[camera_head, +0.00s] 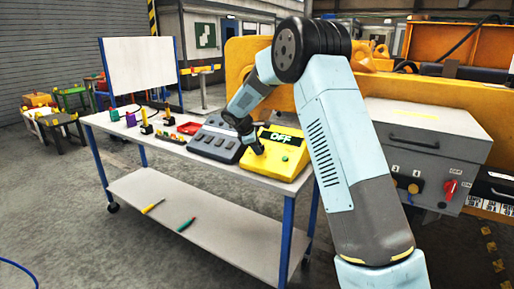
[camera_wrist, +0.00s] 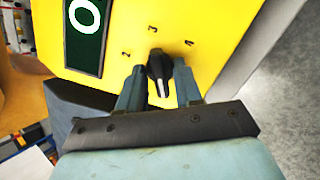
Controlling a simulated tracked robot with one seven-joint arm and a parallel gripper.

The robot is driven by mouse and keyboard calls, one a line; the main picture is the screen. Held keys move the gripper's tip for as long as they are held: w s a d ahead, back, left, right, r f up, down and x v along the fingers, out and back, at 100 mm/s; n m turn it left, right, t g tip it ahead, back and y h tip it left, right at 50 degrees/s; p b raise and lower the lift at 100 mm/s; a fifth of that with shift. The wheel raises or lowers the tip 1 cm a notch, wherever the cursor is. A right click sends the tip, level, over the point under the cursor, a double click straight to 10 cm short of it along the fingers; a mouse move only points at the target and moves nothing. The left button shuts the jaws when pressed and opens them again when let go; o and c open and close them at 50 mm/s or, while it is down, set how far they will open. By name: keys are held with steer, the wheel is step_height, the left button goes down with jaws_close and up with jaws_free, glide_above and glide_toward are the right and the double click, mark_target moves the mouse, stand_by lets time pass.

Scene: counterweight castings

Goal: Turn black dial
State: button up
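The black dial (camera_wrist: 158,70) is on the face of a yellow box (camera_wrist: 205,20), with small number marks around it. In the wrist view the dial sits between the two fingers of my gripper (camera_wrist: 160,88). A narrow gap seems to show on each side, so the fingers look apart from it. The dial is hidden by my gripper there.
The yellow box stands on a white wheeled table (camera_head: 240,185), beside a dark grey control box (camera_head: 217,139) and a red tray (camera_head: 189,128). A grey cabinet (camera_head: 425,140) stands at the right. Two tools lie on the lower shelf (camera_head: 165,190). A whiteboard (camera_head: 140,65) stands behind.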

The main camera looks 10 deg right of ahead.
steer(key=shift+c, duration=1.1)
steer(key=shift+m, duration=0.3)
steer(key=m, duration=0.4)
steer(key=shift+m+g, duration=0.3)
steer(key=shift+m, duration=0.1)
steer(key=m, duration=0.6)
steer(key=shift+d+y, duration=0.1)
steer(key=shift+y, duration=0.3)
steer(key=shift+m, duration=0.3)
steer(key=o, duration=0.7)
steer(key=shift+r, duration=0.15)
